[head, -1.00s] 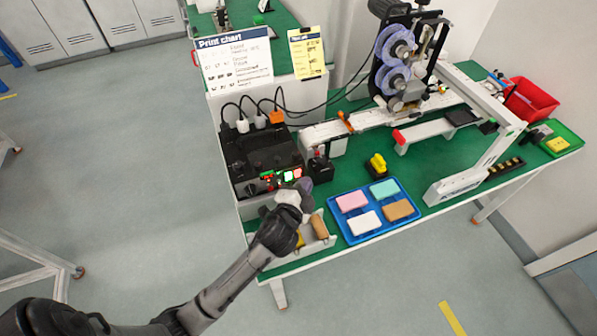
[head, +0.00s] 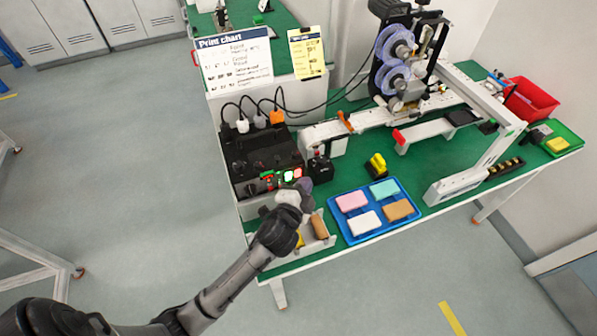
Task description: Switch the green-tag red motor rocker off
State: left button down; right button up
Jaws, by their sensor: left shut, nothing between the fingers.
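The black control box (head: 262,150) stands at the left end of the green table. On its front edge are small red and green parts and lit rockers (head: 290,175); the green tag (head: 266,174) shows beside a red part. They are too small to tell which rocker is on or off. My left gripper (head: 304,188) is shut and empty, just in front of the lit rockers at the box's front right corner. I cannot tell whether it touches the box. It hides part of the front edge. My right gripper is not in view.
A blue tray (head: 345,232) with several coloured blocks lies right of the gripper. An open bin (head: 328,241) sits below it. A small black block (head: 320,168) stands beside the box. A yellow-topped item (head: 377,165) and the reel machine (head: 402,70) stand farther right.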

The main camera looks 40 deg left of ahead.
pick_arm(q)
jog(key=shift+w+a, duration=0.1)
jog(key=shift+a, duration=0.1)
dwell(0.4)
jog(key=shift+w+a+p, duration=0.15)
jog(key=shift+a+p, duration=0.05)
jog(key=shift+p, duration=0.2)
jog(key=shift+w+a+r, duration=0.1)
jog(key=shift+w+a, duration=0.05)
jog(key=shift+a, duration=0.15)
dwell(0.6)
jog(key=shift+d, duration=0.2)
jog(key=shift+s+d+p, duration=0.3)
jog(key=shift+s+d, duration=0.1)
jog(key=shift+d, duration=0.15)
jog(key=shift+s+d+f, duration=0.15)
jog(key=shift+s+d, duration=0.3)
jog(key=shift+d, duration=0.25)
jog(key=shift+s+d+f, duration=0.2)
jog(key=shift+s+d, duration=0.2)
jog(key=shift+d, duration=0.3)
jog(key=shift+s+d+f, duration=0.15)
jog(key=shift+s+d, duration=0.3)
jog(key=shift+d, duration=0.25)
